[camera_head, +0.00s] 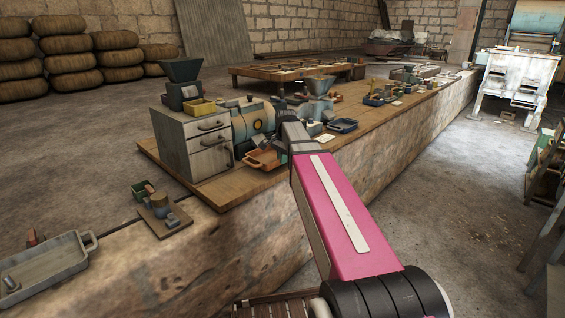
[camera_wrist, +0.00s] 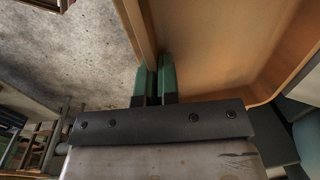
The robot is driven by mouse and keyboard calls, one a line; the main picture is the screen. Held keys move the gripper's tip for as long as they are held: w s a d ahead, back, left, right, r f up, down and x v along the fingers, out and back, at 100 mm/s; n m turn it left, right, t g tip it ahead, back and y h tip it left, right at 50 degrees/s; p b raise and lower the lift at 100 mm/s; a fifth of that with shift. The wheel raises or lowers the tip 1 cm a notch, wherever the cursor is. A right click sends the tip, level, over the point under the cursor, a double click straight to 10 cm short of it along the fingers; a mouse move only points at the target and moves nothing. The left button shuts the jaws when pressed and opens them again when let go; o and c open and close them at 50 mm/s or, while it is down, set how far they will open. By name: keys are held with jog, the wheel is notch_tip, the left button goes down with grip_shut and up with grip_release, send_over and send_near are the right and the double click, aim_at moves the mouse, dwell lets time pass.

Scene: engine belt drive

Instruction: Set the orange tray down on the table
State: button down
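The orange tray (camera_head: 264,160) is at the front edge of the wooden tabletop (camera_head: 232,190) in the head view, below the end of my arm. I cannot tell whether its underside touches the wood. In the wrist view the tray (camera_wrist: 215,45) fills the upper right. My gripper (camera_wrist: 156,82) has its two green fingers closed on either side of the tray's thin wall. In the head view my arm hides part of the tray and the fingers.
A grey drawer cabinet (camera_head: 194,143) stands left of the tray, with a teal machine (camera_head: 252,122) behind it. A dark blue tray (camera_head: 343,125) lies to the right. Bare wood shows in front of the cabinet. The stone base drops to the floor on the right.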

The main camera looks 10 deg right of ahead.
jog(key=shift+f, duration=0.65)
jog(key=c, duration=1.4)
grip_release()
jog(key=shift+f, duration=0.1)
jog(key=shift+o, duration=0.2)
notch_tip(320, 180, up, 12)
jog(key=s, duration=0.1)
jog(key=shift+d, duration=0.35)
